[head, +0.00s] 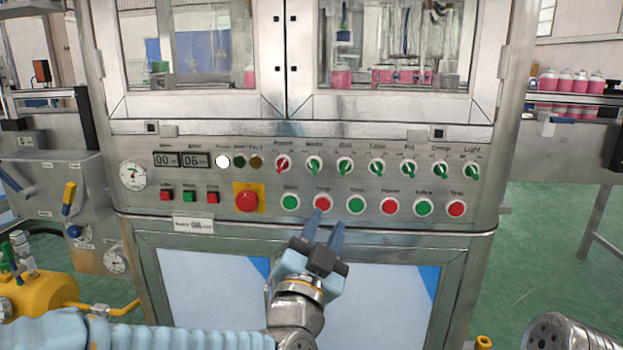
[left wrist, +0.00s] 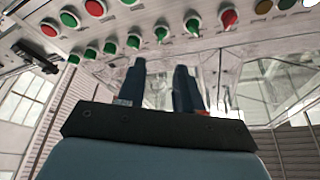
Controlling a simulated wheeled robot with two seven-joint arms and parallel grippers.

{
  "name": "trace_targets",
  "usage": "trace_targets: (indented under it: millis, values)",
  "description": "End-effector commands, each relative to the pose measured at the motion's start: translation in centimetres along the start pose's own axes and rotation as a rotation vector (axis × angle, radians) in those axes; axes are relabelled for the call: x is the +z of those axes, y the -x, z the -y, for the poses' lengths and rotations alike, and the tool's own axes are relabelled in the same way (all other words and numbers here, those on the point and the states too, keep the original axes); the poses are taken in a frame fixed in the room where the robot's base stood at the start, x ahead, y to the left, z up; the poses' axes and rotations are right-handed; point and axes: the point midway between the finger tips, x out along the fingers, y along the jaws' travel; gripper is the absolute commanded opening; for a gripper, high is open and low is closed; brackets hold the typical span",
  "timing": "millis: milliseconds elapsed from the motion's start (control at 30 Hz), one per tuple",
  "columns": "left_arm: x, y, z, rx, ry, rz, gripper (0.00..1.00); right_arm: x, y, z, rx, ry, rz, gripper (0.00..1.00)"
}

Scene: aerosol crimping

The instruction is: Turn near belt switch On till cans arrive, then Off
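The control panel (head: 400,187) has a row of rotary switches, one with a red handle (head: 282,165) and several green, including one in the middle (head: 345,166). Their labels are too small to tell which is the near belt switch. My left gripper (head: 324,228) is open and empty, its two blue fingers pointing up at the lower button row. Its fingers (left wrist: 160,66) show apart in the left wrist view, below the row of green switches (left wrist: 162,32). Pink cans (head: 570,85) stand on the belt at the right, and more cans (head: 390,76) stand behind the glass. My right gripper is out of view.
A red emergency button (head: 247,199) on a yellow plate and red and green push buttons line the lower panel close to my left fingers. A yellow tank (head: 40,296) and a side machine (head: 60,190) stand at the left.

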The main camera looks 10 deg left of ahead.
Motion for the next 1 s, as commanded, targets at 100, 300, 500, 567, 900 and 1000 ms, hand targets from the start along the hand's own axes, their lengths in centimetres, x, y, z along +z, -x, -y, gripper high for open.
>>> trace_targets:
  millis: [100,300,500,567,900,1000]
  values:
    - [-0.5,-0.8,0.2,-0.009,-0.003,-0.008,0.35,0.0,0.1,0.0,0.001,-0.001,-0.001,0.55]
    - [-0.5,-4.8,0.2,-0.007,-0.006,-0.007,0.35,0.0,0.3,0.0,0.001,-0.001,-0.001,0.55]
    - [-0.5,-9.4,0.2,-0.005,-0.006,-0.007,0.35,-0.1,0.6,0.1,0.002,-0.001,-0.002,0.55]
    - [-0.5,-10.6,0.2,-0.005,-0.005,-0.007,0.35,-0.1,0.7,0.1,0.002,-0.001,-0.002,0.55]
    - [-0.5,-13.7,0.2,-0.003,-0.001,-0.007,0.35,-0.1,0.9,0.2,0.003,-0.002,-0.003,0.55]
    - [-0.5,-13.7,0.2,-0.003,-0.001,-0.007,0.35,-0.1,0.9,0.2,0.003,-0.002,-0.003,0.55]
